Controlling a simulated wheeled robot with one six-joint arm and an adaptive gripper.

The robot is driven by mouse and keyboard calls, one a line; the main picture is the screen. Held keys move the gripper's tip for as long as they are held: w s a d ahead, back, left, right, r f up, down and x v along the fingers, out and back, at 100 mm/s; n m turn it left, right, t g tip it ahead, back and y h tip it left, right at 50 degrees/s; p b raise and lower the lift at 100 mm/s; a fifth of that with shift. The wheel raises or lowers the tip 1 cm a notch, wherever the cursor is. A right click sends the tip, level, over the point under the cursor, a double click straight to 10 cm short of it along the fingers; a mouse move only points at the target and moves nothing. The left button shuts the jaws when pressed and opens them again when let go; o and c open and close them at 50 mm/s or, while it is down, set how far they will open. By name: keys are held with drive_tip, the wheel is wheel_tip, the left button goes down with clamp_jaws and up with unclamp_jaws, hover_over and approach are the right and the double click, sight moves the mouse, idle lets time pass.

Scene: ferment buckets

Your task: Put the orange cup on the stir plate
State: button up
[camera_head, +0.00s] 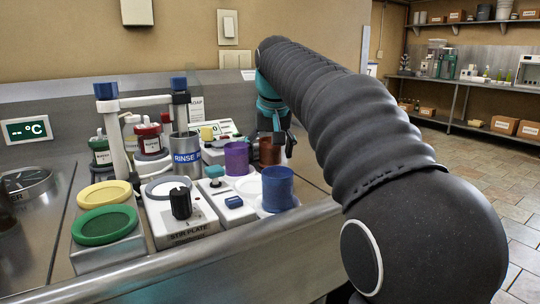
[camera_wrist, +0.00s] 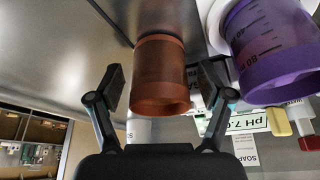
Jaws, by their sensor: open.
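The orange cup (camera_head: 269,151) stands at the back right of the bench group, behind the purple cup. In the wrist view the orange cup (camera_wrist: 160,75) lies between the two open fingers of my gripper (camera_wrist: 163,86), with a gap showing on each side. In the head view my gripper (camera_head: 277,134) is at the cup, and its fingertips are partly hidden. The stir plate (camera_head: 187,229) is a white box with a black knob and a lettered front, at the front middle. Its round grey top (camera_head: 168,187) is bare.
A purple cup (camera_head: 236,158) stands left of the orange cup; it is close beside it in the wrist view (camera_wrist: 270,45). A blue cup (camera_head: 278,188) stands in front.

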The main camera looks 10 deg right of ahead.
drive_tip(key=c, duration=1.4)
drive_tip(key=shift+r, duration=0.2)
drive_tip(key=shift+r, duration=0.55)
drive_tip(key=r, duration=0.3)
drive_tip(key=shift+s+d+r, duration=0.1)
drive_tip(key=shift+s+d, duration=0.05)
drive_tip(key=shift+d, duration=0.25)
drive_tip(key=shift+s+d+r, duration=0.85)
drive_tip(key=shift+d+r, duration=0.2)
drive_tip(key=shift+d, duration=0.55)
drive_tip(key=shift+s+d+r, duration=0.85)
drive_tip(key=shift+d+r, duration=0.2)
drive_tip(key=shift+d, duration=0.6)
drive_tip(key=shift+s+d+r, duration=0.85)
drive_tip(key=shift+d+r, duration=0.2)
drive_tip(key=shift+d, duration=0.55)
